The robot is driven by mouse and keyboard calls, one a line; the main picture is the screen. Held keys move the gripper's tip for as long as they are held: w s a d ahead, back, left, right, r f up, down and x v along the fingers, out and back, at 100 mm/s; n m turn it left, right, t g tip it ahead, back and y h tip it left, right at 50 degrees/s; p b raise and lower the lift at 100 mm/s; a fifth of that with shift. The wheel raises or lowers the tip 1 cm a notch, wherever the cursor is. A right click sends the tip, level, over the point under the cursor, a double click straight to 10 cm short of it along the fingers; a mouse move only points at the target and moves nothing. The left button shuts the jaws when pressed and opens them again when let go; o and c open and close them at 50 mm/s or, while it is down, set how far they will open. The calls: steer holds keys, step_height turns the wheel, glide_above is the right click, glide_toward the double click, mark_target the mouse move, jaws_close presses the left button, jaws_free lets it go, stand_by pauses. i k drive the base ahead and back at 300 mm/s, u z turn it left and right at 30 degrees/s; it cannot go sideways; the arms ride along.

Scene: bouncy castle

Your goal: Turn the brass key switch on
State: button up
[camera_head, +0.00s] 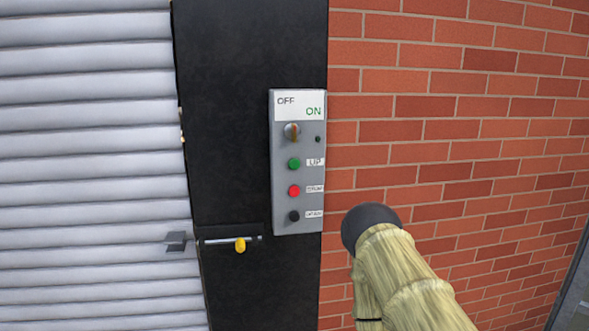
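The key switch (292,132) is a round metal knob with a brass-brown key standing roughly upright in it. It sits near the top of a grey control box (309,225), under a white label with OFF at left and ON in green at right. I cannot tell for certain which word the key points to. A small dark green lamp (318,139) is right of it and looks unlit. My arm, in a beige sleeve with a dark round end, shows at lower right, apart from the box. My gripper's fingers are not visible.
Below the switch are a green UP button (294,164), a red button (294,191) and a black button (294,216). A sliding bolt with a yellow knob (240,245) is lower left on the black panel (245,60). A grey shutter (85,120) is left, a brick wall (460,130) right.

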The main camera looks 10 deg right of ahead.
mark_target(292, 131)
steer(key=z, duration=2.25)
steer(key=k, duration=0.65)
steer(key=u, duration=1.6)
